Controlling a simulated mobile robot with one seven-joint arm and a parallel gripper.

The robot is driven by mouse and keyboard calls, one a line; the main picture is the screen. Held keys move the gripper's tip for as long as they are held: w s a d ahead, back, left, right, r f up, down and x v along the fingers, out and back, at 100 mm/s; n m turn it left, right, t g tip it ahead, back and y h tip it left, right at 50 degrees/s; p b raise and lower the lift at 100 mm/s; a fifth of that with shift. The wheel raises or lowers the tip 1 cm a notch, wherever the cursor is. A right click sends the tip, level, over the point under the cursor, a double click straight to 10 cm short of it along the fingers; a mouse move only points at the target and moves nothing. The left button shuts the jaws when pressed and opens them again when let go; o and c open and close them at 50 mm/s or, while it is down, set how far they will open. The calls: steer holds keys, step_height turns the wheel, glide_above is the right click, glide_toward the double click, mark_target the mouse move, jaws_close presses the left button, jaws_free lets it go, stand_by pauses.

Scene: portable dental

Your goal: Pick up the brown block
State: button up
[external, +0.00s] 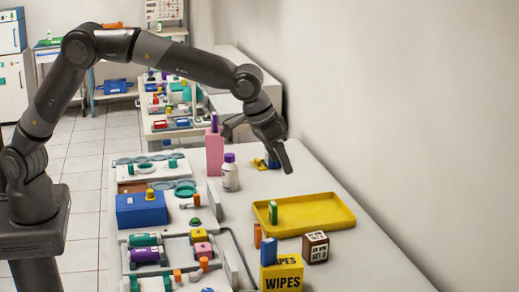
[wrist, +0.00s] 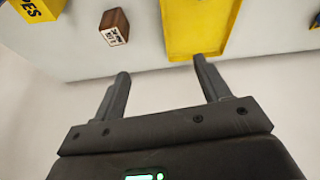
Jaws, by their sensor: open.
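The brown block (external: 316,247) is a small cube with a white printed label. In the external view it stands on the white table, just in front of the yellow tray and right of the wipes box. In the wrist view the brown block (wrist: 115,27) is at the upper left, ahead of my fingertips and apart from them. My gripper (external: 279,167) is above the far part of the table, beyond the tray and well away from the block. In the wrist view my gripper (wrist: 160,68) has its two fingers spread, with nothing between them.
The yellow tray (external: 325,222) holds a green item (external: 273,212). The yellow wipes box (external: 283,273) stands close left of the block, with orange and blue items by it. A white bottle (external: 230,175) and pink box (external: 214,152) stand left of my gripper. A wall borders the right.

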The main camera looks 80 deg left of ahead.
glide_toward(316, 236)
steer(key=a+f, duration=0.1)
steer(key=x, duration=0.4)
steer(key=shift+w+d+f, duration=0.2)
steer(key=shift+w+f, duration=0.05)
steer(key=shift+f, duration=0.1)
steer(key=shift+d+x, duration=0.15)
steer(key=shift+x, duration=1.45)
steer(key=shift+d+x, duration=0.1)
steer(key=shift+x, duration=1.55)
steer(key=c, duration=1.1)
steer(key=shift+r, duration=0.1)
